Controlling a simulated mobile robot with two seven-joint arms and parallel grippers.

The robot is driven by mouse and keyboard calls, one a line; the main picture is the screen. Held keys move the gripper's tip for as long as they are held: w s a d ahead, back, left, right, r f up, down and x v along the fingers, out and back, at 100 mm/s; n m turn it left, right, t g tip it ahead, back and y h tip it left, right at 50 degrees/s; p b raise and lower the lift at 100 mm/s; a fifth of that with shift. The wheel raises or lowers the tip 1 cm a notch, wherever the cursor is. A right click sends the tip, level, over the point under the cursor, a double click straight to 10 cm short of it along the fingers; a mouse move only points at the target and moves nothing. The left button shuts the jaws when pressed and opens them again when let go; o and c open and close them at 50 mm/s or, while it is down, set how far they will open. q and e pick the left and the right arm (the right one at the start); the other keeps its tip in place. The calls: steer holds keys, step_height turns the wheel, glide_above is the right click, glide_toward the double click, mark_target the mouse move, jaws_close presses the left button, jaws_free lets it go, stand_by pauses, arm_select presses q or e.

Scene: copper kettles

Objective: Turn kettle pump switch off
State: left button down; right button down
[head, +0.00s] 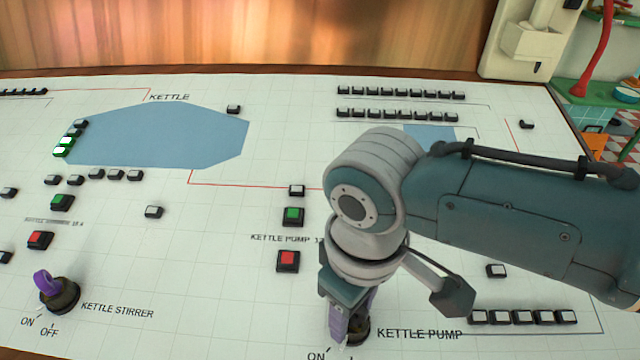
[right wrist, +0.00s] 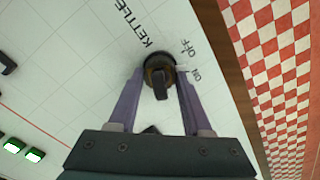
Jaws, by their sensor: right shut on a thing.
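The kettle pump switch (head: 359,331) is a dark round rotary switch at the bottom of the head view, left of its "KETTLE PUMP" label. My right gripper (head: 345,336) is over it and hides most of it. In the right wrist view the switch (right wrist: 158,64) sits between the two purple fingers of my right gripper (right wrist: 160,73), one on each side, with its dark handle between them. The gripper is shut on the switch. The "ON" and "OFF" marks show beside it in the wrist view; which one the handle points at I cannot tell. My left gripper is out of view.
The white panel (head: 230,320) carries a kettle stirrer switch (head: 58,291) with a purple handle at the left. A green button (head: 293,215) and a red button (head: 288,260) lie left of my right arm. A red checkered floor (right wrist: 275,70) shows past the panel's edge.

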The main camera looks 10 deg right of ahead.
steer(key=shift+n+p, duration=0.4)
steer(key=shift+n, duration=2)
steer(key=shift+c, duration=1.7)
jaws_free()
step_height(320, 180, up, 9)
steer(key=p, duration=0.3)
steer(key=shift+f, duration=0.1)
steer(key=shift+r, duration=0.6)
